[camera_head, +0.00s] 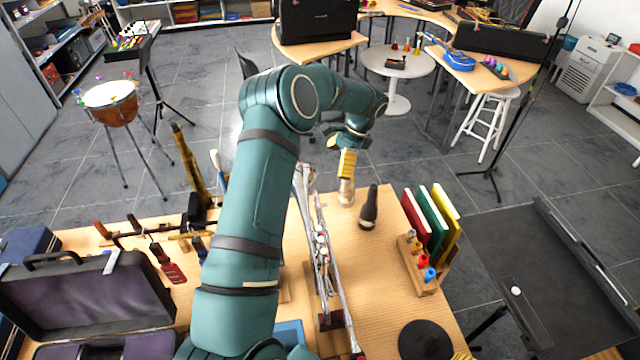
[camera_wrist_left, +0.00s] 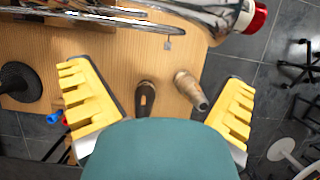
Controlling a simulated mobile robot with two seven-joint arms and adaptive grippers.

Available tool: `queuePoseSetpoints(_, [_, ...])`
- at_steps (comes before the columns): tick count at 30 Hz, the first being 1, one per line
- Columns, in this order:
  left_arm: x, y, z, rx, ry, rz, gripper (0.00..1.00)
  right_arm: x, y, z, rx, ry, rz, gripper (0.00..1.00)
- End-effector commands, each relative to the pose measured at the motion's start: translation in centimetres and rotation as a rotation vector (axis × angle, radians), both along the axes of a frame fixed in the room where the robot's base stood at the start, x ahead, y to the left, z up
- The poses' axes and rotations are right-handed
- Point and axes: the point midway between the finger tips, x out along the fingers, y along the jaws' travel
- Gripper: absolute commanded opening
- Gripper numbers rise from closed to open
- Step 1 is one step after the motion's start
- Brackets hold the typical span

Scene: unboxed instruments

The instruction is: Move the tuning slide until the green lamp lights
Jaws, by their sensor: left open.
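A long silver brass instrument (camera_head: 322,255) with slide tubes lies along the table, partly behind my left arm. Its tubes also show at the top of the left wrist view (camera_wrist_left: 110,18), beside a flared silver bell with a red and white end (camera_wrist_left: 248,16). I cannot pick out the tuning slide, and I see no lit green lamp. My left gripper (camera_head: 347,164) is open and empty, above the table's far edge and right of the instrument. Its yellow fingers are spread in the wrist view (camera_wrist_left: 157,85). A yellow ribbed patch at the head view's bottom edge may be my right gripper.
An open case (camera_head: 85,295) fills the left.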

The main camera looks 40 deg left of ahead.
Motion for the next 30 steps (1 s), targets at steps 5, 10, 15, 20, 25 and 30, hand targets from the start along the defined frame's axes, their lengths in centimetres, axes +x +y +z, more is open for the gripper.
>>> queuePoseSetpoints(5, [-0.6, -0.3, -0.5, -0.001, 0.002, -0.001, 1.00, -0.1, -0.1, 0.1, 0.000, 0.002, -0.002, 0.61])
queuePoseSetpoints(10, [-1.4, 0.3, -2.8, 0.000, 0.003, 0.000, 1.00, -0.1, -0.1, 0.2, 0.000, 0.003, -0.001, 0.61])
queuePoseSetpoints(15, [-2.4, 1.1, -6.0, -0.002, 0.004, -0.001, 1.00, 0.0, -0.1, 0.5, -0.001, 0.002, 0.000, 0.61])
queuePoseSetpoints(20, [-3.3, 1.8, -8.8, -0.002, 0.002, -0.001, 1.00, 0.0, -0.1, 0.7, 0.000, 0.002, 0.001, 0.61])
queuePoseSetpoints(25, [-4.0, 2.4, -11.1, -0.001, 0.002, -0.001, 1.00, 0.0, 0.0, 0.9, 0.000, 0.002, 0.001, 0.61])
queuePoseSetpoints(30, [-4.4, 2.7, -12.3, -0.001, 0.000, -0.002, 1.00, 0.0, 0.0, 1.0, 0.000, 0.002, 0.001, 0.61])
